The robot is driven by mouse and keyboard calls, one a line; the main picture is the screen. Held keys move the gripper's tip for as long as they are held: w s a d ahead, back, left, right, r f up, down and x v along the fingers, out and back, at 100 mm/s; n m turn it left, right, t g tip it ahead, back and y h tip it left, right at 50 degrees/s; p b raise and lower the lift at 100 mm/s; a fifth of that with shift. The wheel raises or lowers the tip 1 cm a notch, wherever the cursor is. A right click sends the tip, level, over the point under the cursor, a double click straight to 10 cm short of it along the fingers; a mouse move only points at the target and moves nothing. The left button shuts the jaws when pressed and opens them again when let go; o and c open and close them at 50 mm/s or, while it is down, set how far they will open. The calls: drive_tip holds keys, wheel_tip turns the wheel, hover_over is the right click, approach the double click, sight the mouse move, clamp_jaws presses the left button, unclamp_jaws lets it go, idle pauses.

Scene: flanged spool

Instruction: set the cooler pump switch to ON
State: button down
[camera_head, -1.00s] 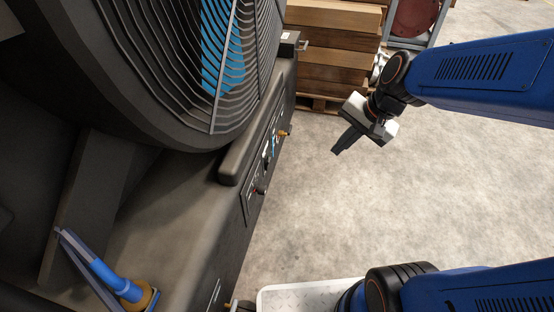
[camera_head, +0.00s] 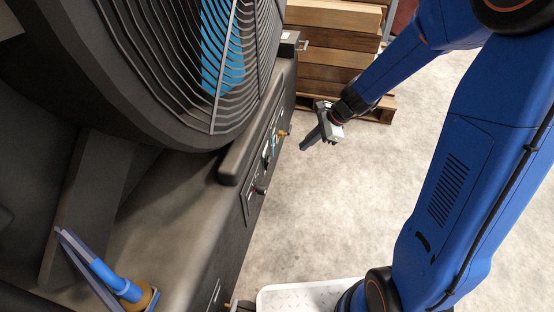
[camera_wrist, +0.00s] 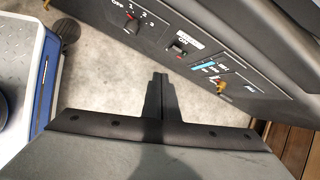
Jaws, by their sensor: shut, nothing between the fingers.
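The control panel (camera_wrist: 200,50) on the side of the dark machine shows across the top of the wrist view. I cannot tell which way the switch is set, and the label is too small to read. The panel also shows in the head view (camera_head: 250,199), where the switch is too small to make out. My gripper (camera_head: 304,146) is shut and empty, right of the panel and apart from it. Its fingertips (camera_wrist: 160,77) show below the switch in the wrist view.
A rotary knob (camera_wrist: 131,25) marked OFF, 1, 2, 3 lies left of the switch. A yellow valve (camera_wrist: 220,87) and a blue label (camera_wrist: 205,66) lie right of it. Stacked timber (camera_head: 330,50) stands on a pallet behind. The floor (camera_head: 330,220) beside the machine is clear.

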drive_tip(key=w+f+m, duration=0.4)
drive_tip(key=f, duration=0.3)
drive_tip(key=shift+w+a+f, duration=0.15)
drive_tip(key=shift+a+f, duration=0.1)
drive_tip(key=shift+a, duration=0.2)
drive_tip(key=shift+a+f, duration=0.1)
drive_tip(key=w+a+f, duration=0.2)
drive_tip(key=a+f, duration=0.5)
drive_tip(key=a, duration=0.1)
drive_tip(key=shift+w+a, duration=0.25)
drive_tip(key=shift+w, duration=0.15)
drive_tip(key=shift+w+a+r, duration=0.1)
drive_tip(key=shift+a+r, duration=0.05)
drive_tip(key=shift+a, duration=0.2)
drive_tip(key=shift+r, duration=0.15)
